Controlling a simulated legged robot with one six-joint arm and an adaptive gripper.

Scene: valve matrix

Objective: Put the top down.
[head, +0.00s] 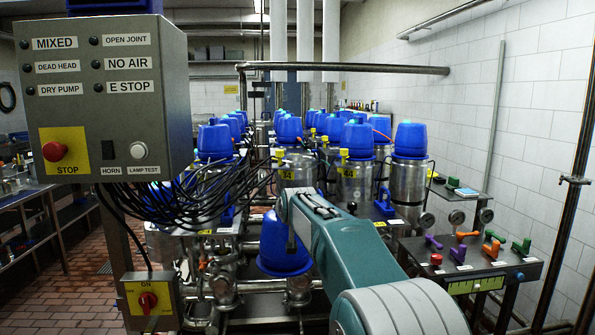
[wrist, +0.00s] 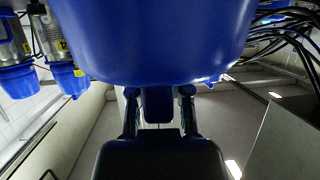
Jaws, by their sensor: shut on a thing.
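My gripper (wrist: 158,95) is shut on a blue top (wrist: 155,40), which fills the upper middle of the wrist view. In the head view the same blue top (head: 283,250) shows low in the middle, its wider rim downward, partly hidden behind my arm. It hangs in front of the lower pipework, below the level of the other tops. My gripper's fingers are hidden by the arm in the head view. A steel valve body (head: 297,170) behind it has no blue top on it.
Rows of steel valves with blue tops (head: 410,140) stand behind. Black cables (head: 190,195) drape at left, near a grey control box (head: 105,90) and an on switch box (head: 150,300). A dark shelf (head: 475,262) with coloured handles stands at right. Tiled floor (head: 60,285) is open at left.

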